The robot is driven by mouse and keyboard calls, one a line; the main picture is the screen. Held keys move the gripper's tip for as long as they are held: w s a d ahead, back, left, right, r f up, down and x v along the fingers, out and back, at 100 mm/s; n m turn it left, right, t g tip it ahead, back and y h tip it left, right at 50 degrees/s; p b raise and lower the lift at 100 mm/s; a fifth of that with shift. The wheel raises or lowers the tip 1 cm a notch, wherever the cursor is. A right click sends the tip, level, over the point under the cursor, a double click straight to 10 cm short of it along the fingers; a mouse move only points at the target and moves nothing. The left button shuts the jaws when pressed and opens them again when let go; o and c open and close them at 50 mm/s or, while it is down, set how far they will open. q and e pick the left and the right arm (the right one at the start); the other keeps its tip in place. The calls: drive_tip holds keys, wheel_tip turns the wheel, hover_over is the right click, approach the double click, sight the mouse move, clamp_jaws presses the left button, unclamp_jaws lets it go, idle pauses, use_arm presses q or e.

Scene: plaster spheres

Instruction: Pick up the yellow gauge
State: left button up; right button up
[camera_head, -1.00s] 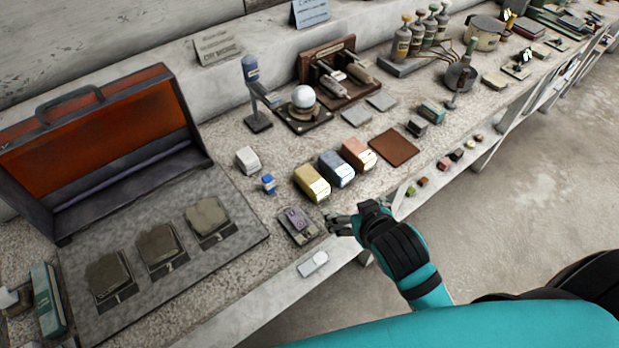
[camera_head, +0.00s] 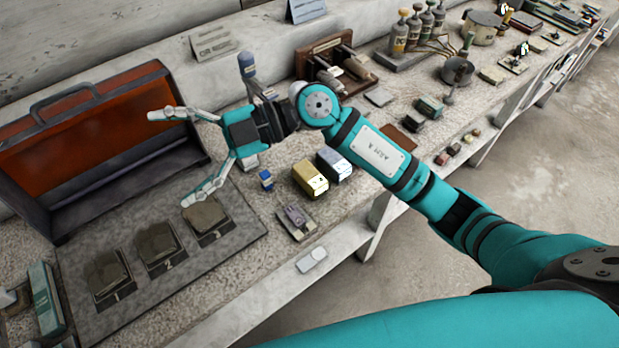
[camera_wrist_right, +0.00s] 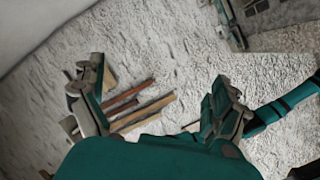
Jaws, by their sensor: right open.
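The yellow gauge, a yellow block (camera_head: 310,179), stands on the stone bench just left of a blue-grey block (camera_head: 334,166). My right gripper (camera_head: 168,158) is open, fingers spread wide, in front of the open case and over the far end of the slab with dark pads. It is left of the yellow block and apart from it. My left gripper is not in view.
An open case (camera_head: 90,150) with an orange lining stands at the left. A small blue bottle (camera_head: 266,180) and a grey device (camera_head: 296,220) flank the yellow block. Dark pads (camera_head: 160,246) lie on the slab. The forearm hides several objects behind it.

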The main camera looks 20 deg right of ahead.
drive_tip(key=w+d+f+h, duration=0.3)
drive_tip(key=d+f+h, duration=0.3)
drive_tip(key=f+h, duration=0.1)
drive_tip(key=m+h, duration=0.6)
drive_tip(key=h, duration=0.4)
approach(310, 174)
drive_tip(key=shift+t, duration=0.4)
wheel_tip(310, 174, down, 6)
drive_tip(key=p, duration=0.2)
drive_tip(key=shift+s+p, duration=0.2)
drive_tip(key=shift+p, duration=0.1)
wheel_tip(310, 174, down, 5)
drive_tip(key=shift+s+d+r+p, duration=0.1)
drive_tip(key=shift+s+p, duration=0.05)
drive_tip(key=shift+p, duration=0.9)
drive_tip(key=shift+f, duration=0.25)
drive_tip(key=c, duration=1.1)
